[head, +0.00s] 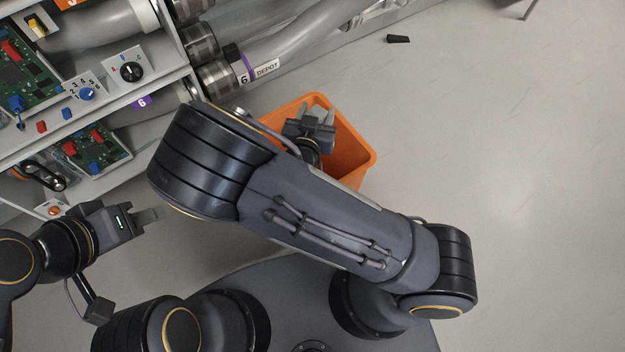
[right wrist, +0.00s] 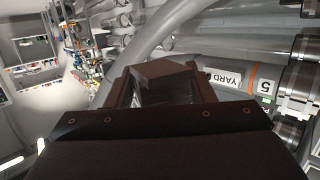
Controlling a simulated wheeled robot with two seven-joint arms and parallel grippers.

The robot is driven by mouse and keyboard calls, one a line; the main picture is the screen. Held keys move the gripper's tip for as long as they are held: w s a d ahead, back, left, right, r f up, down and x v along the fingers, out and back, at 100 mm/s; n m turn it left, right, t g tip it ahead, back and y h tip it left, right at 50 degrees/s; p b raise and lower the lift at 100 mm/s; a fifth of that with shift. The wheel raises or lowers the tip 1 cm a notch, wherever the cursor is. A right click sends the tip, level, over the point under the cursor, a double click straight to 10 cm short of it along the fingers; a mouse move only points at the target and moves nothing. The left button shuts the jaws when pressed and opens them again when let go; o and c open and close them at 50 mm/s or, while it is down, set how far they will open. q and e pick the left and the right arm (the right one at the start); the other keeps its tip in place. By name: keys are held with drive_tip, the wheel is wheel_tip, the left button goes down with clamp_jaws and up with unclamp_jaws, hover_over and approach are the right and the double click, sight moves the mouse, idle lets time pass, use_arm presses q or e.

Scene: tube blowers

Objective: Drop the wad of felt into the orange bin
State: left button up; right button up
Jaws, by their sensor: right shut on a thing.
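The orange bin (head: 355,150) stands on the floor beside the rack, partly hidden by my right arm. My right gripper (head: 318,113) is over the bin's opening in the head view. In the right wrist view it is shut on a dark brown, blocky piece (right wrist: 165,74), which I take to be the wad of felt. The wad cannot be made out clearly in the head view. My left gripper (head: 150,215) is at the left, beside the rack and apart from the bin.
A rack (head: 170,85) with tubes, circuit boards and knobs fills the upper left. A tube labelled DEPOT (head: 262,69) runs behind the bin. A small dark piece (head: 398,39) lies on the floor at the top. The floor to the right is clear.

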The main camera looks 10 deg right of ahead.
wheel_tip(320, 180, down, 6)
drive_tip(key=b, duration=0.4)
drive_tip(key=shift+r+b, duration=0.1)
drive_tip(key=shift+b, duration=0.25)
drive_tip(key=o, duration=1)
wheel_tip(320, 180, up, 3)
drive_tip(key=shift+r+p, duration=0.2)
drive_tip(key=shift+p, duration=0.75)
drive_tip(key=shift+s+a+r+p, duration=0.65)
drive_tip(key=shift+s+r+p, duration=0.75)
drive_tip(key=shift+s, duration=0.85)
drive_tip(key=shift+s+a+r+p, duration=0.65)
drive_tip(key=shift+s+r+p, duration=0.4)
drive_tip(key=shift+s+r, duration=1)
drive_tip(key=shift+s+a+r+p, duration=0.65)
drive_tip(key=shift+s+r+p, duration=0.65)
drive_tip(key=shift+s, duration=1.15)
